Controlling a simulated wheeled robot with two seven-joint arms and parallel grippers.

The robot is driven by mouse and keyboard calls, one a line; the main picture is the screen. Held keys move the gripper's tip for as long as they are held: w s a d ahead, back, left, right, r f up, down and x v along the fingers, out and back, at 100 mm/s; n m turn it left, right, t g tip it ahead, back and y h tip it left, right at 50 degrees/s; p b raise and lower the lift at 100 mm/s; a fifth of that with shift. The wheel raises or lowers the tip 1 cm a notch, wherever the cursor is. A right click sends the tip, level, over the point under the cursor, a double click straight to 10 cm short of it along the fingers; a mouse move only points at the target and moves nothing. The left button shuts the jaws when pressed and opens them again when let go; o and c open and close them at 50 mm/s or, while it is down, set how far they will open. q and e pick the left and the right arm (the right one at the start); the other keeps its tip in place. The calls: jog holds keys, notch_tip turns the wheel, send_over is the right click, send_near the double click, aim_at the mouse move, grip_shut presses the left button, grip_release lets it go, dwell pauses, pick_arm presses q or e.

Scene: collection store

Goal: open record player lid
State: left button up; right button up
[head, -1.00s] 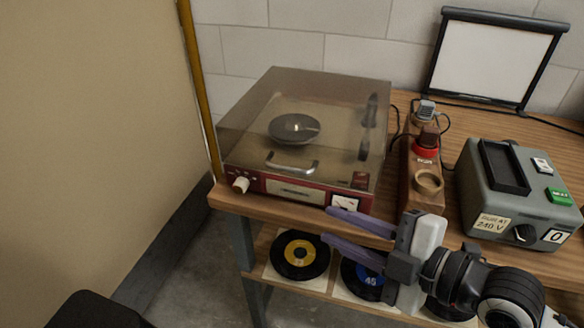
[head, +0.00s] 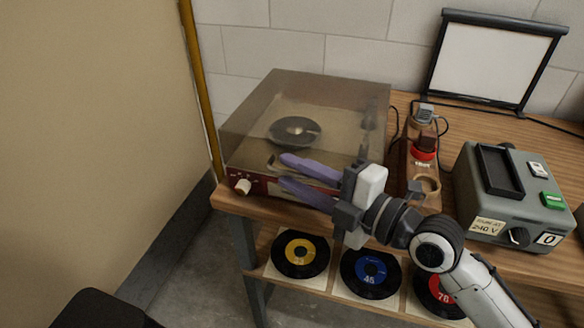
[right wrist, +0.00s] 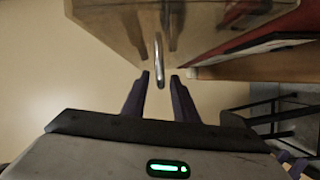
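The record player (head: 250,184) is a red-fronted box on the wooden bench, with its smoky transparent lid (head: 262,100) down over a dark record (head: 295,131). The lid's metal handle (head: 273,164) is at the front and is partly hidden by my fingers. My right gripper (head: 282,171) is open at the front of the lid, its purple fingers pointing left. In the right wrist view the handle (right wrist: 159,58) is seen end-on; its near end lies between the open fingertips (right wrist: 160,78), apart from both as far as I can see. My left gripper is not in view.
A wooden block with a red-ringed part (head: 423,153) and a grey-green box (head: 516,198) stand to the right on the bench. A framed white screen (head: 493,62) is behind. Several records lie on the lower shelf (head: 283,280). A beige panel (head: 90,120) fills the left.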

jog(key=shift+w+a, duration=0.3)
jog(key=shift+a, duration=0.05)
grip_shut()
jog(key=shift+f, duration=0.1)
dwell(1.2)
